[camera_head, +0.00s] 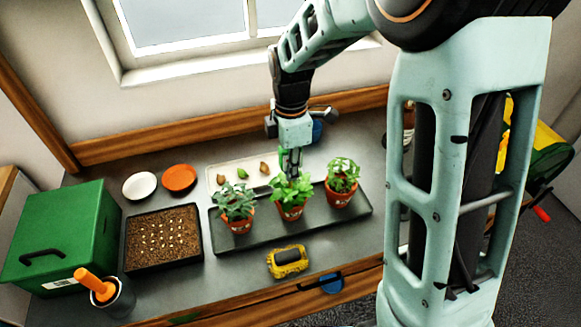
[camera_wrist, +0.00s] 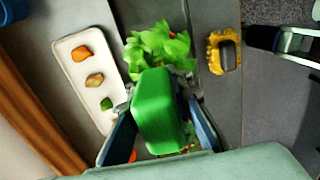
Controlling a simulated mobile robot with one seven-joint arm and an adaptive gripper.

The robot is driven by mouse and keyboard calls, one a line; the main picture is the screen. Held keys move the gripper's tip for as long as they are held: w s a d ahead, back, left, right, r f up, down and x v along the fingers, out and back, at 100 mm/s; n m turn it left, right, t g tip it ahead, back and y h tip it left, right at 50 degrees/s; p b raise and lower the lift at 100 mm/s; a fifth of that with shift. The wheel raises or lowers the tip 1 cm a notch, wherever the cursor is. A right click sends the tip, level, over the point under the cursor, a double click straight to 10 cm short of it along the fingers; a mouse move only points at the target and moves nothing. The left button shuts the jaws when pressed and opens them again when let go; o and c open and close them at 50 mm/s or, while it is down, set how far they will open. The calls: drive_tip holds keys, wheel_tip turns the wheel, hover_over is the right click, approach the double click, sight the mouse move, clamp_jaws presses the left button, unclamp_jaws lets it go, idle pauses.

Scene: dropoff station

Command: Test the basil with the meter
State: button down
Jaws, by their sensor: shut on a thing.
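My gripper (camera_head: 291,165) points down at the middle potted plant, which has broad bright-green leaves (camera_head: 292,187) and looks like the basil. In the wrist view my gripper (camera_wrist: 160,125) is shut on a green, box-shaped body (camera_wrist: 158,108), which appears to be the meter. Its lower end is hidden, so I cannot tell whether it touches the soil. A darker-leaved plant (camera_head: 235,199) stands to the left and another green plant (camera_head: 342,172) to the right. All three terracotta pots stand upright on a dark tray (camera_head: 262,241).
A white tray (camera_head: 212,170) with three small items lies behind the pots. In front is a yellow-black device (camera_head: 288,261). To the left are a seed tray (camera_head: 162,255), a white dish (camera_head: 139,186), an orange dish (camera_head: 179,179), a green box (camera_head: 65,240) and a cup with an orange-handled tool (camera_head: 122,300).

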sight(291, 189)
drive_tip(key=shift+f, duration=0.1)
idle(0.3)
drive_tip(key=shift+f+b, duration=0.45)
drive_tip(key=shift+f, duration=0.05)
drive_tip(key=shift+f, duration=0.2)
idle(0.3)
drive_tip(key=shift+f+b, duration=0.35)
drive_tip(key=shift+b, duration=0.05)
drive_tip(key=shift+f, duration=0.25)
drive_tip(key=shift+f+b, duration=0.4)
drive_tip(key=shift+f, duration=0.2)
idle(0.6)
drive_tip(key=shift+f+b, duration=0.4)
drive_tip(key=shift+f, duration=0.2)
idle(0.3)
